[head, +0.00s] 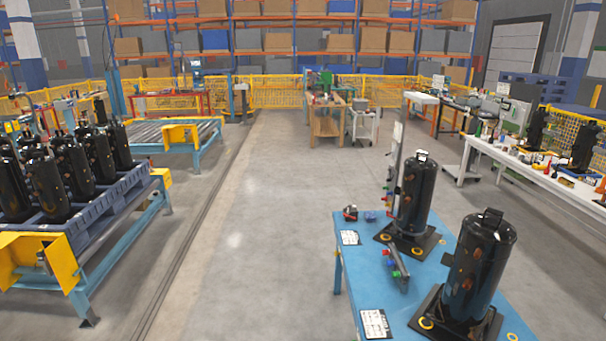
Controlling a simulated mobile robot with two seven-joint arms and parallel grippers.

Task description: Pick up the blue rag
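A small crumpled blue item, which looks like the blue rag (370,217), lies near the far left corner of the blue table (390,282). It sits just right of a small dark and red object (350,213) and left of the farther black compressor (415,195). Its details are too small to tell. Neither of my grippers shows in the head view.
A nearer black compressor (475,265) stands on the same table, with a tool-like bar (400,272) and white cards (375,324). A pallet of black compressors (80,225) stands on a conveyor at left. The grey floor (235,240) between is clear.

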